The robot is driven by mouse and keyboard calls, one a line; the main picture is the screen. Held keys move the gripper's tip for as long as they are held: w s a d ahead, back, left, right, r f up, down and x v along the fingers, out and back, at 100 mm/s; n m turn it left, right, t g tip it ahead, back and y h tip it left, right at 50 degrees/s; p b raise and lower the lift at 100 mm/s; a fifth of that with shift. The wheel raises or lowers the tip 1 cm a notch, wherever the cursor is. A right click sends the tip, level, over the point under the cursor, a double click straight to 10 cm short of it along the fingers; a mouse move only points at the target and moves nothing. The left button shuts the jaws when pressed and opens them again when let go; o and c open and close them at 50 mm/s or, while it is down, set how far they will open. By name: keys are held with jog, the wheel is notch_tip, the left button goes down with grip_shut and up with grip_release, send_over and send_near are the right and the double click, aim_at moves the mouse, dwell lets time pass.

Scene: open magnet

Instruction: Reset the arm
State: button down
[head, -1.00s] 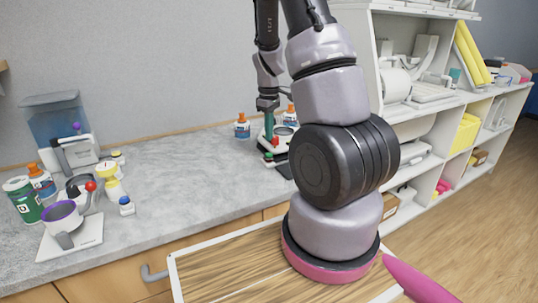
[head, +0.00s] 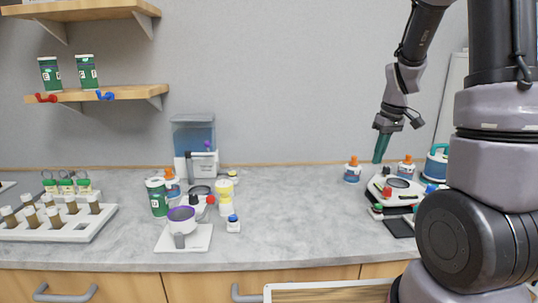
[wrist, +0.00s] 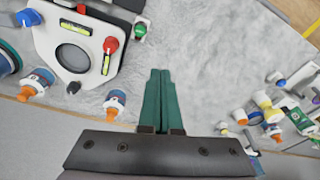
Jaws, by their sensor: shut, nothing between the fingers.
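My gripper (head: 379,158) has dark green fingers, closed together and holding nothing. In the head view it hangs from my raised arm above the back of the counter, just left of a white device with a round dark plate (head: 401,183), and clear of it. In the wrist view the fingers (wrist: 160,74) lie side by side over bare grey countertop, with the white device (wrist: 72,56) at the upper left.
Orange-capped bottles (head: 352,170) stand near the device. On the grey counter (head: 290,220), a purple-rimmed cup (head: 182,218), a green jar (head: 157,197) and a white tube rack (head: 62,222) stand further left. The counter's middle is clear. Wall shelves (head: 110,93) hang at upper left.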

jog(key=s+a+r+m+t, duration=0.2)
jog(key=s+a+r+m, duration=0.2)
jog(key=s+r, duration=0.5)
jog(key=s+a+r+m+t+y, duration=0.1)
jog(key=s+a+r+m+t, duration=0.2)
jog(key=s+r, duration=0.6)
jog(key=shift+a+r+m+t, duration=0.3)
jog(key=shift+a+r+m, duration=0.3)
jog(key=shift+a, duration=0.65)
jog(key=shift+r, duration=0.1)
